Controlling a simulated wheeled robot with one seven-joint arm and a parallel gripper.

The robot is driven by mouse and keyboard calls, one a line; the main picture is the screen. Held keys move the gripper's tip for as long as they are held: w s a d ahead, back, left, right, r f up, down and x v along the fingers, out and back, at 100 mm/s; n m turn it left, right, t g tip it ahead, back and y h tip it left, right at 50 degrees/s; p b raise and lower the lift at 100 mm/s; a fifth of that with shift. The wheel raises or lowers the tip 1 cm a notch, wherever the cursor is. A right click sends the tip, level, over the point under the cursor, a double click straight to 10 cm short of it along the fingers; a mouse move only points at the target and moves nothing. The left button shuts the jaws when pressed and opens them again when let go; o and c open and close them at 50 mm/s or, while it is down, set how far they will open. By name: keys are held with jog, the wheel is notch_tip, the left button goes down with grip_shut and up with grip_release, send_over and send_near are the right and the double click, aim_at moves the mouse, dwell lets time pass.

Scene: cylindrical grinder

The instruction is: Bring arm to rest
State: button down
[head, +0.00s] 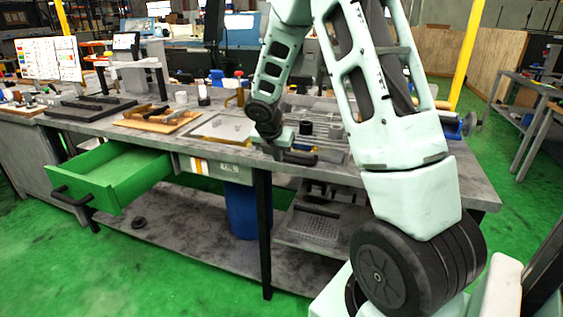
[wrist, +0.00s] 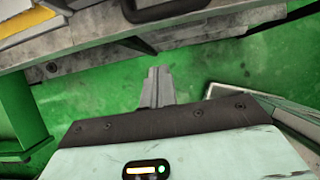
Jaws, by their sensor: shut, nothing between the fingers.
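My arm (head: 385,80) rises from my base at the lower right of the head view, folds over, and its forearm (head: 278,62) comes down to the front edge of the workbench. In the wrist view my gripper (wrist: 157,88) points away over green floor, its two grey fingers together with nothing between them. In the head view the fingers are hard to make out near the bench edge. A grey bench edge (wrist: 190,32) crosses the top of the wrist view, apart from the fingertips in the picture.
The long workbench (head: 350,170) carries a wooden board (head: 155,121), trays and small parts. A green drawer (head: 120,172) stands pulled out at the left. A blue bin (head: 243,208) stands underneath. Green floor (head: 180,285) is clear in front. Another bench (head: 535,90) stands at the right.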

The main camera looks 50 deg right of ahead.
jog(key=v, duration=0.3)
jog(key=shift+a+r, duration=0.15)
jog(key=shift+r, duration=0.1)
jog(key=s+a+r+m+y, duration=0.15)
jog(key=s+a+m, duration=0.25)
jog(key=a, duration=0.9)
jog(key=s+a+r+m+y, duration=0.1)
jog(key=s+a+m+y, duration=0.2)
jog(key=a, duration=1)
jog(key=s+a+m+g, duration=0.1)
jog(key=s+a+m, duration=0.3)
jog(key=s, duration=0.5)
jog(key=s+a+m+g, duration=0.1)
jog(key=s+a+m, duration=0.2)
jog(key=s+a, duration=0.6)
jog(key=shift+s+a+r+m+y, duration=0.15)
jog(key=shift+s+a+m+y, duration=0.25)
jog(key=shift+s, duration=0.4)
jog(key=shift+d, duration=0.1)
